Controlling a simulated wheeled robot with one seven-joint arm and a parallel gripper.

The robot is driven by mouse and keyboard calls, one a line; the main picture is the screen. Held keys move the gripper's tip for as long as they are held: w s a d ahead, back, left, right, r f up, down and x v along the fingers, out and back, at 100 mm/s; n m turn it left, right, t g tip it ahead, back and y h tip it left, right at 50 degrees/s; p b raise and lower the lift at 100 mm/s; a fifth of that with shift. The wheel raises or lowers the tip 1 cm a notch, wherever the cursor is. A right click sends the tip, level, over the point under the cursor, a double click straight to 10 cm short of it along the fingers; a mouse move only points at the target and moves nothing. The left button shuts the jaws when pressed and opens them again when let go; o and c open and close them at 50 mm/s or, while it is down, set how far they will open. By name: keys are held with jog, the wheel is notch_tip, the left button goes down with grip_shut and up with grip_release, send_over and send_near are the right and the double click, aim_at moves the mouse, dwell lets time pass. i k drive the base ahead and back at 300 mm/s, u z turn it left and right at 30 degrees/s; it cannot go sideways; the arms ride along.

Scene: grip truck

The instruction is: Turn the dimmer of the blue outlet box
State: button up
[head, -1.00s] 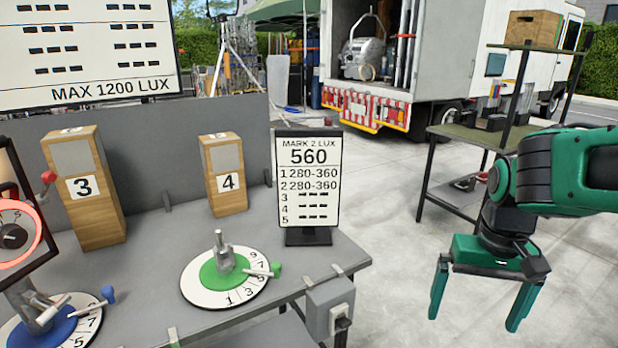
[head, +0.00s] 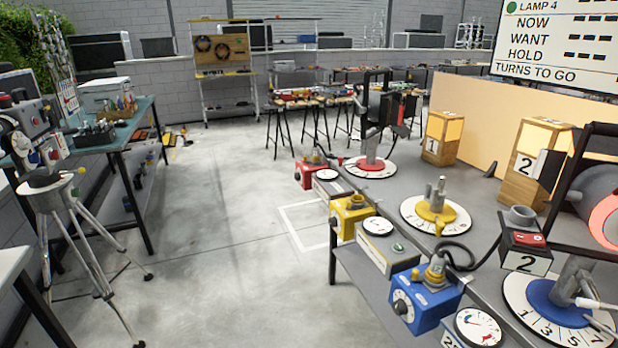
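The blue outlet box (head: 434,312) sits at the near front edge of the grey table, right of centre in the head view. Its dimmer, a dark knob on a pale round dial (head: 402,307), is on the face turned toward the left. A grey and yellow plug with a dark cable stands in its top. My gripper is out of view.
A yellow outlet box (head: 352,216) and a red outlet box (head: 312,173) stand farther along the same edge. A tripod (head: 78,235) and a green-topped bench (head: 125,128) stand at left. The concrete floor between has free room.

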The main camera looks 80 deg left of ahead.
aim_at(399, 306)
jog(key=u, duration=1.9)
